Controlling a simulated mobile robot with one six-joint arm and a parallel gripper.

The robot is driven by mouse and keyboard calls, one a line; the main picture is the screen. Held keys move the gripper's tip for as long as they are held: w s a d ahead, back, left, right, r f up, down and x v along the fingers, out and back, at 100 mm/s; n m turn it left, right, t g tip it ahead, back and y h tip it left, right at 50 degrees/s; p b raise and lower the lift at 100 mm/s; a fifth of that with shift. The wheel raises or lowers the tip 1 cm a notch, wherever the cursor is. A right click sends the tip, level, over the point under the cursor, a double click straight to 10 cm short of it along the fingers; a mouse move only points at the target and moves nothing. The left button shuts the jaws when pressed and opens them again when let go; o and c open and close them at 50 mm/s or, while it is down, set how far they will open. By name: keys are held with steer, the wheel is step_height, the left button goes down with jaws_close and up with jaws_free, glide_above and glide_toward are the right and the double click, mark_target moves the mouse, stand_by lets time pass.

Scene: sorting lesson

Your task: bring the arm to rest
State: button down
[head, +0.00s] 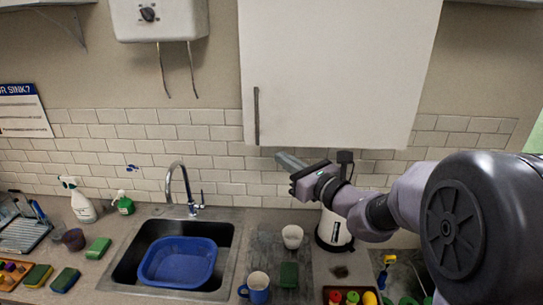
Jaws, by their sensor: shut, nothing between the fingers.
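My arm reaches in from the right of the head view. My gripper (284,160) is raised above the counter, in front of the tiled wall and below the white wall cupboard (340,70). Its fingers point left and are shut together with nothing held. A white cup (292,236) stands on the counter below it. A white and black appliance (331,232) stands behind and below the wrist, partly hidden by my arm.
A sink with a blue basin (178,262) and a tap (183,185) lies to the left. A blue mug (257,288), a green sponge (289,275) and a tray (349,290) with colored items line the front. Spray bottles (78,200) and sponges (65,280) stand left.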

steer(key=s+a+f+n+g+h+b, duration=0.15)
steer(key=s+f+n+g+b, duration=0.35)
steer(key=s+f+n+b, duration=0.55)
steer(key=s+a+f+n+g+b, duration=0.4)
steer(key=s+f+b, duration=0.3)
steer(key=s+f, duration=0.5)
steer(key=s+d+f+n+h+b, duration=0.7)
steer(key=s+d+f+n+b, duration=0.2)
steer(key=s+d+f+b, duration=0.1)
steer(key=s+d+f, duration=0.1)
steer(key=d+f, duration=0.1)
steer(key=d, duration=0.1)
steer(key=shift+d+f+t, duration=0.3)
steer(key=shift+d+f, duration=0.05)
steer(key=shift+d, duration=0.05)
steer(key=shift+s+h, duration=0.1)
steer(key=shift+h, duration=0.15)
